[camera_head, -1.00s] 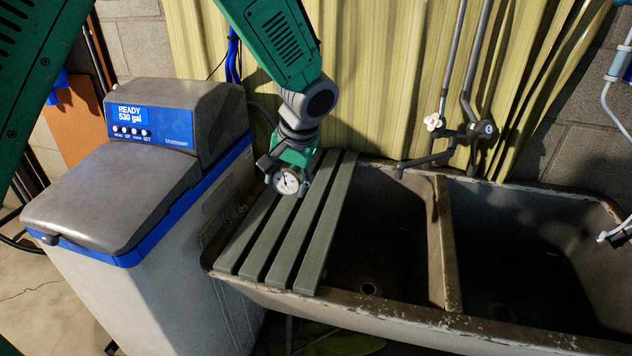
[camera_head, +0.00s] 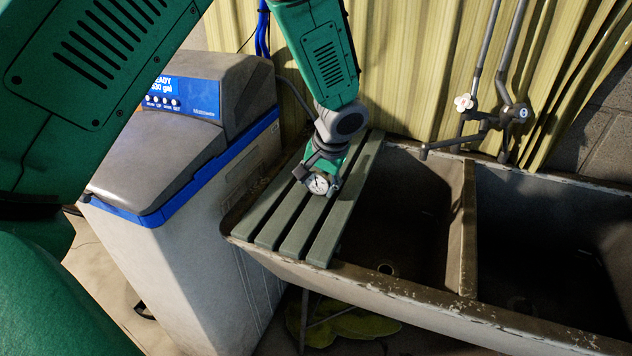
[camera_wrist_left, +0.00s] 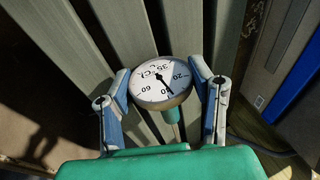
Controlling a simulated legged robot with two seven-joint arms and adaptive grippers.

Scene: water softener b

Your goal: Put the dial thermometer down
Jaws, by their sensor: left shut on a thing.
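The dial thermometer (camera_head: 318,184) has a round white face and a metal rim. It is between the fingers of my left gripper (camera_head: 322,180), low over the slatted rack (camera_head: 293,239) on the sink's left side. In the left wrist view the dial (camera_wrist_left: 160,80) faces the camera, and the fingers of my left gripper (camera_wrist_left: 163,92) close on its two sides. Grey-green slats (camera_wrist_left: 122,28) lie behind it. I cannot tell whether the thermometer touches the slats. My right gripper is not in view.
The water softener (camera_head: 180,235) stands just left of the sink. A double sink (camera_head: 400,282) has an open basin right of the rack. Faucet pipes (camera_head: 487,130) rise at the back against a corrugated yellow wall. The front slats are bare.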

